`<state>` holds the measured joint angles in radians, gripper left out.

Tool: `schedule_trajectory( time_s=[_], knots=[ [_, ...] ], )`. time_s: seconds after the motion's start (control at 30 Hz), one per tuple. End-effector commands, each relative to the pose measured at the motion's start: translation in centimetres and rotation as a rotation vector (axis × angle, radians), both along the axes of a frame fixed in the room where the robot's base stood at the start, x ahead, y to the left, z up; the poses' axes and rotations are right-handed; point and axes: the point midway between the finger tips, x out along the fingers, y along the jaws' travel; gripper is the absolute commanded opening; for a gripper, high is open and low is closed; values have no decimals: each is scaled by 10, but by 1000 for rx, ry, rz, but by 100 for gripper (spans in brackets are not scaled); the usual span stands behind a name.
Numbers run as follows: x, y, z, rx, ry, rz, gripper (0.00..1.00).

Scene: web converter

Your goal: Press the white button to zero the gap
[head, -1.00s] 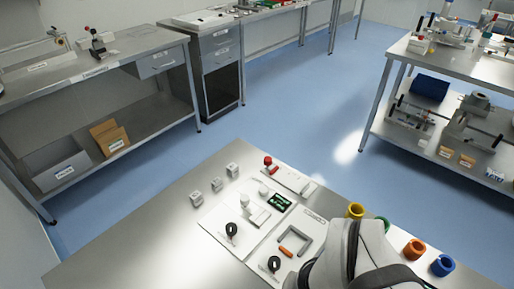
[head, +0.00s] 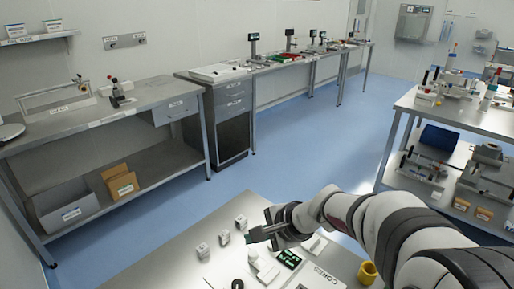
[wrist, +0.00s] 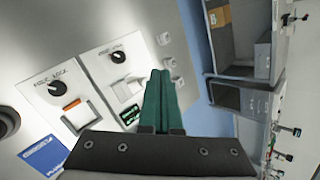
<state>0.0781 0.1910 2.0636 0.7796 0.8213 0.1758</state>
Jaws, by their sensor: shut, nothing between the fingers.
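A white control panel (wrist: 106,66) lies on the steel table and carries a black knob (wrist: 118,57), a lit green display (wrist: 129,115) and small raised white pieces (wrist: 122,88). One of these may be the white button, but I cannot tell which. The display also shows in the head view (head: 289,258), below my gripper (head: 250,237). My gripper is shut and empty, its dark green fingers (wrist: 160,74) together. In the wrist view the fingers hide part of the panel's right side. I see no contact with the panel.
Several small white blocks (wrist: 168,62) stand in a row beside the panel. A second panel with an orange-and-grey handle (wrist: 72,104) and a knob lies alongside. A yellow ring (head: 367,272) stands on the table at right. Side benches stand apart across the blue floor.

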Motion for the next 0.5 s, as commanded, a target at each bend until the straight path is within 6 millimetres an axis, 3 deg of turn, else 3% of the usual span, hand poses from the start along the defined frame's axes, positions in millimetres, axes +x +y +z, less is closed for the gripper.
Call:
schedule_trajectory(
  time_s=[0.1, 0.2, 0.33, 0.5],
  knots=[
    [53, -14, -22, 71, 6, -180, 0],
    [91, -31, -43, 122, 14, -335, 0],
    [124, -51, -70, 166, 31, -498, 0],
    [143, -67, -90, 191, 45, -609, 0]
  ],
)
